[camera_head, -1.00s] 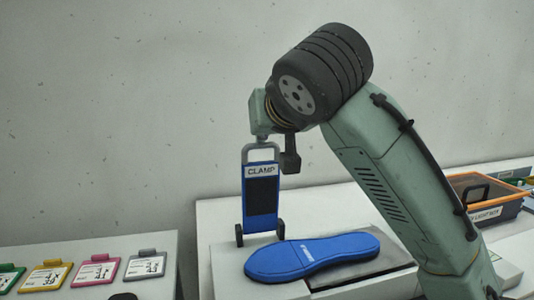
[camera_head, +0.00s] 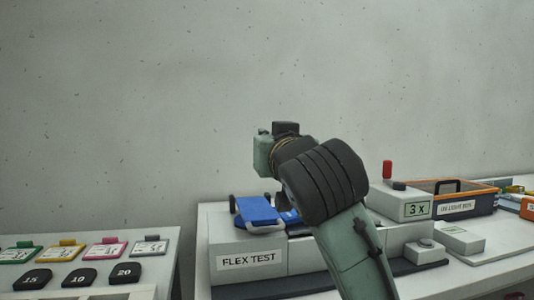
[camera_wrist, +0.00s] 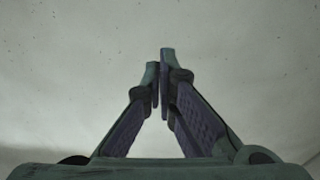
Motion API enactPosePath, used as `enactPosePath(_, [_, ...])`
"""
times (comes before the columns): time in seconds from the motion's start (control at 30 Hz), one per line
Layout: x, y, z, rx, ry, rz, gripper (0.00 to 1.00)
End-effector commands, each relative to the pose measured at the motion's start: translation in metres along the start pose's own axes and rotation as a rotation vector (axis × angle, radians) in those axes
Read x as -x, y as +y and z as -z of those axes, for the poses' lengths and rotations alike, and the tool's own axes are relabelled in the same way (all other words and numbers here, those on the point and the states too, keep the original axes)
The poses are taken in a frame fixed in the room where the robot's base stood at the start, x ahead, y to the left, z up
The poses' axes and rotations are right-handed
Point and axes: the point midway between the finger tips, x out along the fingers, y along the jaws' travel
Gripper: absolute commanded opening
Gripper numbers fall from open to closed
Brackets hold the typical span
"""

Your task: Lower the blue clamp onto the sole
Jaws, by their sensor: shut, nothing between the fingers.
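The blue clamp (camera_head: 258,211) lies folded down, nearly flat, on top of the flex test machine (camera_head: 290,258) in the head view. Its grey handle end points towards the camera. A small part of the blue sole (camera_head: 291,217) shows just right of the clamp; my arm hides the rest. The clamp seems to lie over the sole's left end, but I cannot tell whether they touch. My gripper (camera_wrist: 164,58) is shut and empty in the wrist view, with only the grey wall behind it. In the head view my wrist is above and right of the clamp; the fingertips are hidden.
A counter box marked 3 x (camera_head: 417,210) with a red-topped post stands to the right. An orange-rimmed bin (camera_head: 470,208) is beyond it. Coloured tags and black number pads (camera_head: 78,278) lie on the left table. The wall behind is bare.

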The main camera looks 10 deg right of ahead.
Motion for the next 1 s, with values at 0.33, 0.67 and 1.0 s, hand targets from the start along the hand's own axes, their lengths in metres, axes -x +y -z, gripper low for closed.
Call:
enactPosePath(0.33, [0.039,-0.001,-0.067,-0.005,0.325,0.005,0.0])
enactPosePath(0.67, [0.06,0.0,-0.103,-0.005,0.555,0.003,0.0])
enactPosePath(1.0, [0.067,0.0,-0.118,-0.001,0.549,0.003,0.0])
